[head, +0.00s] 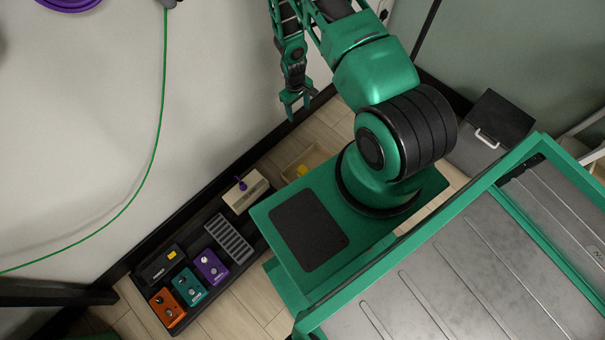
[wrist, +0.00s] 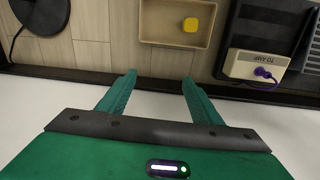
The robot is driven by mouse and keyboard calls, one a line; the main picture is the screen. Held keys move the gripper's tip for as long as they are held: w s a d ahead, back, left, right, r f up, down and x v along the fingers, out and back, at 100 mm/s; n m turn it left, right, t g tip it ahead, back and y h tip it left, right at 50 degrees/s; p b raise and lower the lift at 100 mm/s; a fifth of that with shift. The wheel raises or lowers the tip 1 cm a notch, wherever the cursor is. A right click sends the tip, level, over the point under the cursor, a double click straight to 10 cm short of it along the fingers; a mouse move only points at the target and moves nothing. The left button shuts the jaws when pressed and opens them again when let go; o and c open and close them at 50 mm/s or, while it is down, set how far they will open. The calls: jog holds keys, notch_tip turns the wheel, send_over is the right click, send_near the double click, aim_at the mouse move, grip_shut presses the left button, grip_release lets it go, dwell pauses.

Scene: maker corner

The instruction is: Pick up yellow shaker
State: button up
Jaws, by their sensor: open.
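In the head view the shaker (head: 302,170) is small and partly hidden by my green body, as is the tray (head: 317,153). My green gripper (head: 298,106) is open and empty, up by the white wall and apart from the shaker. In the wrist view its two fingers (wrist: 159,78) are spread, pointing toward the tray, with the shaker beyond the right fingertip.
A black pedalboard (head: 190,292) on the floor holds orange, teal and purple pedals and a cream box (head: 246,193) with a purple plug. The pedalboard lies beside the tray. A dark case (head: 490,130) stands at right. A green cable (head: 158,140) hangs on the wall.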

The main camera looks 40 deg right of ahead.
jog(key=s+a+f+n, duration=0.1)
jog(key=s+a+f, duration=0.3)
jog(key=f, duration=0.6)
jog(key=s+a+f, duration=0.1)
jog(key=s+f, duration=0.5)
jog(key=f, duration=0.4)
send_over(303, 169)
jog(key=shift+y, duration=0.4)
jog(key=f, duration=0.5)
jog(key=shift+w+a+f, duration=0.1)
jog(key=shift+w+a, duration=0.1)
jog(key=shift+w, duration=0.05)
jog(key=shift+s+f, duration=0.2)
jog(key=shift+f, duration=1)
jog(key=shift+s+f, duration=0.15)
jog(key=shift+f, duration=1.75)
jog(key=c, duration=1.2)
